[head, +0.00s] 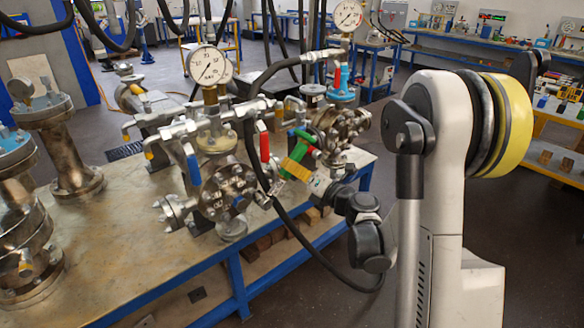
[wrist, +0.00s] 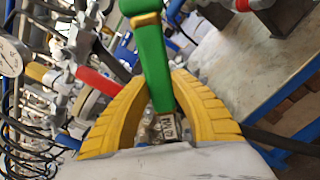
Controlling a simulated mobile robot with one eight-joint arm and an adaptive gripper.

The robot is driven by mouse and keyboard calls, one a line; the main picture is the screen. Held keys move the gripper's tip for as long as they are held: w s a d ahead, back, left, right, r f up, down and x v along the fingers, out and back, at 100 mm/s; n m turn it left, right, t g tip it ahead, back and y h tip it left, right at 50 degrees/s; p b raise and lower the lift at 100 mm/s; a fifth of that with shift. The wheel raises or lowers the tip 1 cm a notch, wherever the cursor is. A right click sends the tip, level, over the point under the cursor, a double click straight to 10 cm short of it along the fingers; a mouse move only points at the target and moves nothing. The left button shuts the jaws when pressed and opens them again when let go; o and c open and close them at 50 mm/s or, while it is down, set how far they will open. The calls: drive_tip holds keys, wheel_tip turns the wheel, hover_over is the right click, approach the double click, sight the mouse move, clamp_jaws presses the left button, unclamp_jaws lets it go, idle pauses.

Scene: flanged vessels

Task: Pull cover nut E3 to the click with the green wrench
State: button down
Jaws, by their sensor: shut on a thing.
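The green wrench (head: 299,147) is held in my gripper (head: 293,168), in front of the flanged vessels on the bench. In the wrist view, the yellow ribbed fingers (wrist: 158,88) close on both sides of the green handle (wrist: 152,55). A metal part with a small printed label (wrist: 171,128) shows between the fingers. One flanged vessel cover (head: 228,188) with nuts around it is left of my gripper; another (head: 346,128) is just behind and right. Cover nut E3 cannot be made out, and I cannot tell whether the wrench sits on a nut.
A red-handled valve (head: 264,148) and blue lever (head: 193,170) stand close left of my gripper. A black hose (head: 300,232) loops below it. Pressure gauges (head: 206,64) rise behind. The bench top (head: 120,255) is bare at front left.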

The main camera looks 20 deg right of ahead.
drive_tip(key=shift+x, duration=1.1)
drive_tip(key=shift+w+d+f+m, duration=0.25)
drive_tip(key=shift+d+f+m, duration=0.5)
drive_tip(key=shift+f+m, duration=0.35)
drive_tip(key=shift+w+d+f+m, duration=0.1)
drive_tip(key=shift+d+f+m, duration=0.2)
drive_tip(key=shift+f+m, duration=0.4)
drive_tip(key=shift+w+d+f+m, duration=0.1)
drive_tip(key=shift+d+f+m, duration=0.2)
drive_tip(key=shift+f+m, duration=0.35)
drive_tip(key=shift+r, duration=0.15)
drive_tip(key=a+r+n, duration=0.1)
drive_tip(key=r+n, duration=0.2)
drive_tip(key=s+a+r+n+p, duration=0.1)
drive_tip(key=shift+a+r+n, duration=0.3)
drive_tip(key=shift+a+n, duration=0.05)
